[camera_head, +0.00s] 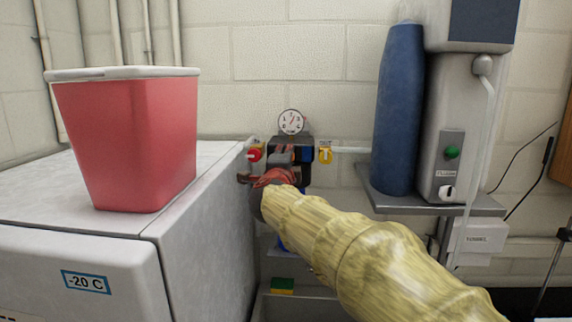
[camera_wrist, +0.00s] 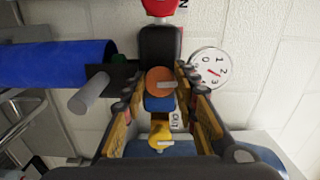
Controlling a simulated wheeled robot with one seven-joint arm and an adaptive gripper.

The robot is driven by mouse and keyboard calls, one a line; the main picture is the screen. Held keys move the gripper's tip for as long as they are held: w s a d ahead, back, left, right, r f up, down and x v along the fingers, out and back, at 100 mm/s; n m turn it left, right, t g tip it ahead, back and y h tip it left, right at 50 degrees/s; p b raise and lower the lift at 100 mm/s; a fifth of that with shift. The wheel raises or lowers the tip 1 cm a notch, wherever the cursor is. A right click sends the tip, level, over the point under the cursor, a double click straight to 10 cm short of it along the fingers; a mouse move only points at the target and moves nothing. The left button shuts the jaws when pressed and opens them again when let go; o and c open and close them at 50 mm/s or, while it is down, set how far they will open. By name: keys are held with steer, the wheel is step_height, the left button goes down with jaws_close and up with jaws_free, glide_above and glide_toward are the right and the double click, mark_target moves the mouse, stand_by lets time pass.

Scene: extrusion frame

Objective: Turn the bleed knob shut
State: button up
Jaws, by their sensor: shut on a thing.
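My gripper (camera_wrist: 157,84) has a finger on each side of a round orange-brown knob (camera_wrist: 160,78) with a pale mark, and is shut on it. I take this as the bleed knob; no label on it is readable. It sits on the front of the dark valve body (camera_wrist: 160,45), above a blue part. In the head view my gripper (camera_head: 272,178) is at the valve assembly by the wall, and hides the knob.
A round gauge (camera_head: 291,122) stands above the valve. A red knob (camera_head: 254,155) is to its left and a yellow knob (camera_head: 325,155) to its right. A red bin (camera_head: 130,140) stands on the freezer (camera_head: 205,200). A blue cylinder (camera_head: 400,110) stands on the right shelf.

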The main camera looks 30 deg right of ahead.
steer(key=shift+m, duration=0.4)
steer(key=o, duration=1.1)
steer(key=shift+o, duration=0.2)
steer(key=shift+s, duration=0.1)
steer(key=v, duration=1.2)
